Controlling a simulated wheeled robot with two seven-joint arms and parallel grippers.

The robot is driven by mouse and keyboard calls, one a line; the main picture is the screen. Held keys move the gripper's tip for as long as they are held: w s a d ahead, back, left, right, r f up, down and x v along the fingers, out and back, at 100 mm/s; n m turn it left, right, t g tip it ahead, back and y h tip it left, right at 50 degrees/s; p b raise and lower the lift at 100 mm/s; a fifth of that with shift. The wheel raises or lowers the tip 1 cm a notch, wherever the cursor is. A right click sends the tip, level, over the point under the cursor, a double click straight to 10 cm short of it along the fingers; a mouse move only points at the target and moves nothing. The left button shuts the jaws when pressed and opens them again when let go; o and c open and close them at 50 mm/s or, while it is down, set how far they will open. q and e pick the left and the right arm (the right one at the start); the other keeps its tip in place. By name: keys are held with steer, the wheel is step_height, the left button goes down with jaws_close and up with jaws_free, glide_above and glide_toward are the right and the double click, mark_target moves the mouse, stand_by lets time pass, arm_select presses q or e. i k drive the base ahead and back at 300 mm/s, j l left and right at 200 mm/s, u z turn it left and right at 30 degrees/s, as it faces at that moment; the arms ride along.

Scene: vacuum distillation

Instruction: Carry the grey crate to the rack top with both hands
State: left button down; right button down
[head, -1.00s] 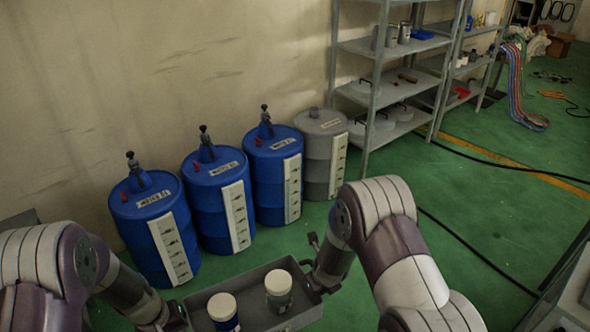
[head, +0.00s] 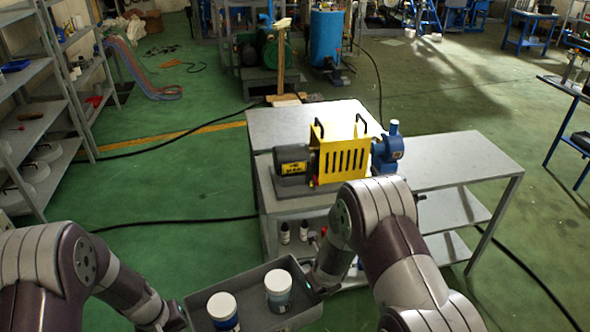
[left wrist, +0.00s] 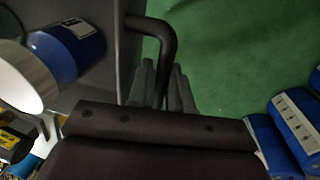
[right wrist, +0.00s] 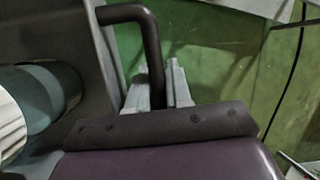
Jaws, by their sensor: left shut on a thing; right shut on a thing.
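The grey crate (head: 246,282) is held in front of me at the bottom of the head view, its near side cut off. It carries a blue jar (head: 223,314) and a teal jar (head: 279,290), both upright with white lids. My left gripper (head: 176,318) is at its left end, shut on a dark bar handle (left wrist: 158,45) in the left wrist view. My right gripper (head: 318,284) is at its right end, shut on the other handle (right wrist: 150,45). A low grey metal rack (head: 455,160) stands ahead, its right top bare.
A yellow-guarded pump (head: 340,155) with a blue end occupies the rack's left part. Small bottles (head: 285,233) stand on its lower shelf. Tall shelves (head: 30,130) are at the left. Black hoses (head: 175,222) cross the green floor.

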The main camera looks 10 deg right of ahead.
mark_target(447, 160)
steer(key=z, duration=1.1)
steer(key=i+l+z, duration=0.1)
steer(key=i+z, duration=0.15)
steer(key=i, duration=0.25)
steer(key=i+z, duration=0.3)
steer(key=i, duration=0.25)
steer(key=i+z, duration=0.25)
steer(key=i, duration=0.25)
steer(key=i+j+z, duration=0.3)
steer(key=i, duration=0.25)
steer(key=i+l, duration=0.15)
steer(key=i, duration=0.2)
steer(key=i+l+u, duration=0.1)
steer(key=i, duration=0.3)
steer(key=i+u, duration=0.15)
steer(key=u, duration=0.25)
steer(key=i+u, duration=0.15)
steer(key=u, duration=0.3)
steer(key=i+u, duration=0.15)
steer(key=u, duration=0.25)
steer(key=i+u, duration=0.3)
steer(key=k, duration=0.1)
